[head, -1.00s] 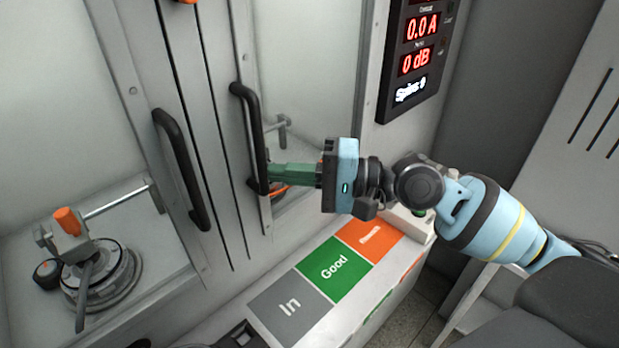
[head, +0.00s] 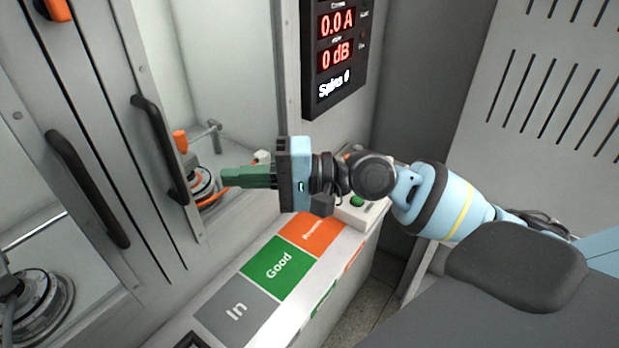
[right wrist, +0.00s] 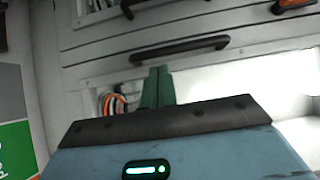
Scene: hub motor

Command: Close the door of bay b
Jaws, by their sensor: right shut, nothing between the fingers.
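Two tall cabinet doors stand side by side in the head view, each with a black bar handle. No bay letter is readable. The right-hand door's stile (head: 122,85) carries the handle (head: 158,150) nearest my gripper. Behind and right of it sits a hub motor (head: 203,187) with an orange-topped clamp. I cannot tell whether clear glass covers that bay. My right gripper (head: 225,178) is shut and empty, its green fingers pointing left, a little right of the handle and apart from it. In the right wrist view, a black handle (right wrist: 180,47) lies beyond the fingertips (right wrist: 157,72). My left gripper is out of view.
The left-hand door's handle (head: 88,188) and another motor (head: 40,300) are at left. A ledge with grey "In" (head: 236,310), green "Good" (head: 278,268) and orange (head: 315,232) panels runs below my gripper. A display (head: 336,55) hangs above.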

